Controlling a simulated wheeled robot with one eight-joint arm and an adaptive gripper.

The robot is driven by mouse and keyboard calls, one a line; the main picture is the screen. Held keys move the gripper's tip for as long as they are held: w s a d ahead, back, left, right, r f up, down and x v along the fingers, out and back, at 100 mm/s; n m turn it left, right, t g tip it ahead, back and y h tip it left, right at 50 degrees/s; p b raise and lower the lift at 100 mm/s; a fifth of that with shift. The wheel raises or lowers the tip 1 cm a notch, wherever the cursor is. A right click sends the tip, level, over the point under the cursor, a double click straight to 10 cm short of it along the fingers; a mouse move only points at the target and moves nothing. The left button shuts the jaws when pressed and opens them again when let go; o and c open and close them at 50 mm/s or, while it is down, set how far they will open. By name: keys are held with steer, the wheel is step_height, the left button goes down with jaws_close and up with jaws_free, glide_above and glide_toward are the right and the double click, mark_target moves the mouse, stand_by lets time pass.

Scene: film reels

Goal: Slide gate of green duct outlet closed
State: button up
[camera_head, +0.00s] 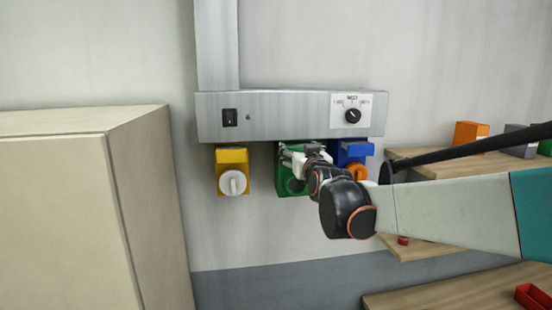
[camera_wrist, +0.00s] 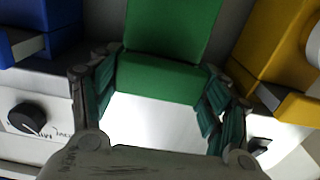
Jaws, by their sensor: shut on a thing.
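The green duct outlet (camera_head: 284,182) hangs under the grey metal duct, between the yellow and blue outlets. It fills the top middle of the wrist view (camera_wrist: 172,28), where its gate (camera_wrist: 160,80) shows as a green block edge between my fingers. My gripper (camera_head: 293,155) is at the outlet's upper front in the head view and hides part of it. In the wrist view my gripper (camera_wrist: 160,88) has one finger on each side of the gate and is shut on it. How far the gate stands out is hard to tell.
The yellow outlet (camera_head: 231,158) with a white cap is at left; the blue outlet (camera_head: 345,150) with an orange cap is close at right. The duct (camera_head: 285,103) with switch and dial (camera_head: 352,115) is just above. A cabinet (camera_head: 60,210) stands left; shelves (camera_head: 475,163) are right.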

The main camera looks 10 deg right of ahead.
steer(key=shift+w+r, duration=0.1)
steer(key=shift+r, duration=0.05)
steer(key=o, duration=1.5)
steer(key=shift+w, duration=0.25)
steer(key=shift+s, duration=0.2)
steer(key=shift+s, duration=0.1)
